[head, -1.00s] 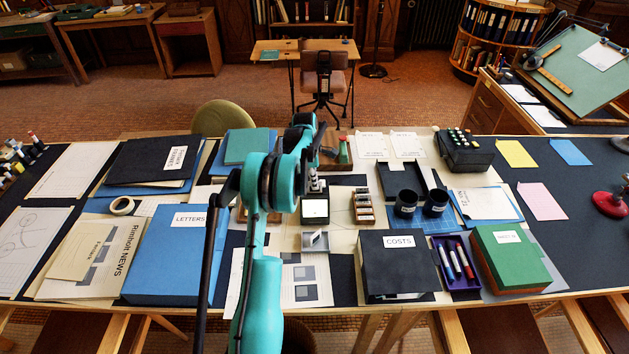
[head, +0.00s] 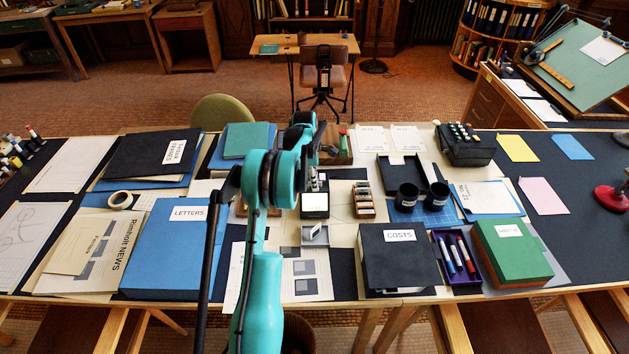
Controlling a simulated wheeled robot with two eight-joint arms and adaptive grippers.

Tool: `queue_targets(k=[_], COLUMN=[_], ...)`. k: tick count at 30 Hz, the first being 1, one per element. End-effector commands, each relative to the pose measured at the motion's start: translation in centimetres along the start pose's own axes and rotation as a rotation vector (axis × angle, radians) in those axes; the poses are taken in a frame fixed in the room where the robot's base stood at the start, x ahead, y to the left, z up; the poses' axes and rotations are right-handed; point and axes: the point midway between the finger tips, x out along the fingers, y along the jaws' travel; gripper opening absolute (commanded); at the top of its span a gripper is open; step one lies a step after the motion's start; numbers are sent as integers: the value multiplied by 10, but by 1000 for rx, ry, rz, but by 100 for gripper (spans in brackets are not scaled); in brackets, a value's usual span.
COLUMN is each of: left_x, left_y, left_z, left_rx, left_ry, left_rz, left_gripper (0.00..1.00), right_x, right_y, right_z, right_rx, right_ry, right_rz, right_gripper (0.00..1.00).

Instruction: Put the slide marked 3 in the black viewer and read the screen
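A small black viewer with a pale, lit-looking screen (head: 314,203) stands near the middle of the table; no reading on it is legible. A wooden rack of several small slides (head: 363,203) stands to its right. The marks on the slides are too small to read. My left gripper (head: 317,183), on the teal arm, is just behind and above the black viewer, partly hidden by its own arm. Its fingers are too small and overlapped to show whether they are open, or whether they hold a slide. My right gripper is out of view.
A grey viewer-like box (head: 314,235) stands in front of the black viewer. Two black cups (head: 407,197) stand right of the rack. The black COSTS box (head: 398,265) and blue LETTERS box (head: 172,255) flank the front. A keyed black box (head: 465,145) stands behind right.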

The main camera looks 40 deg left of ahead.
Motion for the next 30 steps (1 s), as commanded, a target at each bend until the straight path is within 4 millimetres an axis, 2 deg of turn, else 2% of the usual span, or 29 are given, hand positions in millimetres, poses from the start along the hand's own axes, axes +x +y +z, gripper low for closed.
queue_targets(k=[5, 18, 24, 30], left_x=[-13, -101, -118, -120], left_y=[0, 0, 0, 0], left_z=[0, 0, 0, 0], left_rx=[0, 0, 0, 0], left_ry=[0, 0, 0, 0], left_rz=[0, 0, 0, 0], left_gripper=[29, 29, 29, 29], right_x=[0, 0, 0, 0], right_y=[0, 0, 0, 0], right_z=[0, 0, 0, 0], right_rx=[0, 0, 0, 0], right_ry=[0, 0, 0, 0], right_rz=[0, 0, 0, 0], right_gripper=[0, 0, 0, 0])
